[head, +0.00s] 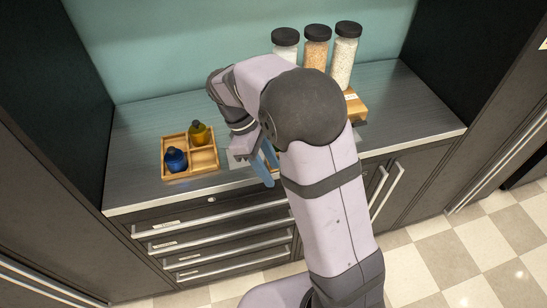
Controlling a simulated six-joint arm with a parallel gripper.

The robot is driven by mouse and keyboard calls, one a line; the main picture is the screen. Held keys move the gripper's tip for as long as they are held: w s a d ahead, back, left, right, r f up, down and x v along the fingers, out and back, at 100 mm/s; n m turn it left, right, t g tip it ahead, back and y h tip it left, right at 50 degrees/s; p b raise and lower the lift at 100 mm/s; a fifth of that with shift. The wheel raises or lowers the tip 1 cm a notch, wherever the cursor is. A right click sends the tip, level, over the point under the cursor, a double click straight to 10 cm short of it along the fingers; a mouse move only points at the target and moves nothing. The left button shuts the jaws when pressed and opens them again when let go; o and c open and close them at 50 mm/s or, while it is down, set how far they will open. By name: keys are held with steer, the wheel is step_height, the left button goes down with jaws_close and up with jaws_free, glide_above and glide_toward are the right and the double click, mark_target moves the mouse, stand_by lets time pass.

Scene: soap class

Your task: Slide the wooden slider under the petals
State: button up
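My gripper (266,164) hangs over the front edge of the counter, with its bluish fingers pointing down. The arm covers much of it, and I cannot tell whether the fingers are apart or together, or hold anything. I cannot make out a wooden slider or petals in the head view. A small bit of something shows between the fingers and the arm, too hidden to name. The area behind the arm is hidden.
A wooden compartment tray (204,162) on the left holds a blue bottle (175,160) and an olive bottle (199,134). Three black-lidded jars (316,52) stand at the back right by a wooden block (355,106). The grey counter (415,110) is clear at far right.

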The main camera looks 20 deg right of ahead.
step_height(320, 180, down, 4)
steer(key=s+n+h+b, duration=0.2)
steer(key=s+n+h, duration=0.15)
steer(key=h, duration=0.25)
steer(key=w+a+n+t+h+b, duration=0.1)
steer(key=w+n+t+h+b, duration=0.1)
steer(key=t, duration=0.1)
steer(key=w+a+n+t+h+b, duration=0.1)
steer(key=w+n+t+h+b, duration=0.1)
steer(key=t, duration=0.1)
steer(key=w+a+n+t+h+b, duration=0.1)
steer(key=w+n+t+h, duration=0.1)
steer(key=t+h, duration=0.1)
steer(key=shift+a+f+n+b, duration=0.25)
steer(key=shift+a+f+b, duration=0.05)
steer(key=shift+a+b, duration=0.1)
steer(key=shift+w+a+r+t, duration=0.15)
steer(key=shift+a+t, duration=0.05)
steer(key=shift+t, duration=0.1)
steer(key=shift+p+x, duration=1.2)
steer(key=shift+x, duration=2.5)
